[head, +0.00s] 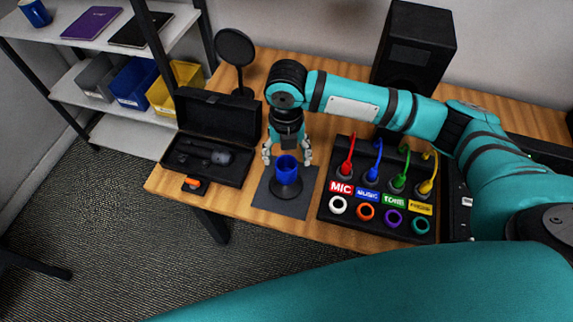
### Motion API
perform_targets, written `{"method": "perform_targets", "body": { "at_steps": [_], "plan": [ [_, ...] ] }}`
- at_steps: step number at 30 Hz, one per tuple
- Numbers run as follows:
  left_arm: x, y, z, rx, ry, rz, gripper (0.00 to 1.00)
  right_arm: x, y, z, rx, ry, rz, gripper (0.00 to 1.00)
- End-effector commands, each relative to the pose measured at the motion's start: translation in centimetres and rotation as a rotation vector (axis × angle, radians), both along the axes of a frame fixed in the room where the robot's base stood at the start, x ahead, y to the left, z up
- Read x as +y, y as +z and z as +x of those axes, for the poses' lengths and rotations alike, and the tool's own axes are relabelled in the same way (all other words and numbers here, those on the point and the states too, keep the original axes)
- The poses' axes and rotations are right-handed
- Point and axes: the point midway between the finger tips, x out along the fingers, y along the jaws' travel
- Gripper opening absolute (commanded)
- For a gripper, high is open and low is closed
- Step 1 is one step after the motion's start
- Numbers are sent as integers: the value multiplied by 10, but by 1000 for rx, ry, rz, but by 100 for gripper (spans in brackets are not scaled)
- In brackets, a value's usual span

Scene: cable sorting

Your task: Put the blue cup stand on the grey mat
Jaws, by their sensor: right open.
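The blue cup stand (287,168) has a blue cup on a dark round base. It stands upright on the grey mat (268,198) on the wooden table. My right gripper (287,160) is above and around the cup from behind, pointing down, with its fingers apart on either side of it. The fingers look open, with a finger to the left and one to the right of the cup. My left gripper is not in view.
A black panel (327,207) with coloured cables and rings lies right of the mat. An open black case (212,175) lies left. A black speaker (415,45) and a round black disc on a stand (235,47) are behind. A shelf (75,97) stands left of the table.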

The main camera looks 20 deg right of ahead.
Motion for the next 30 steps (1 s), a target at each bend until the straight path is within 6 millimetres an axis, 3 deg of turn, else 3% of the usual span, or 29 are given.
{"method": "perform_targets", "body": {
  "at_steps": [4, 10, 30],
  "plan": [
    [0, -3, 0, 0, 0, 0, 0, 0, 30, 1, -3, 1, 1, 71],
    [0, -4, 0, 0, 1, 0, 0, 0, 53, 0, 0, -1, 0, 71],
    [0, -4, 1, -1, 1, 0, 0, 0, 57, 0, 1, 0, 0, 71]
  ]
}}
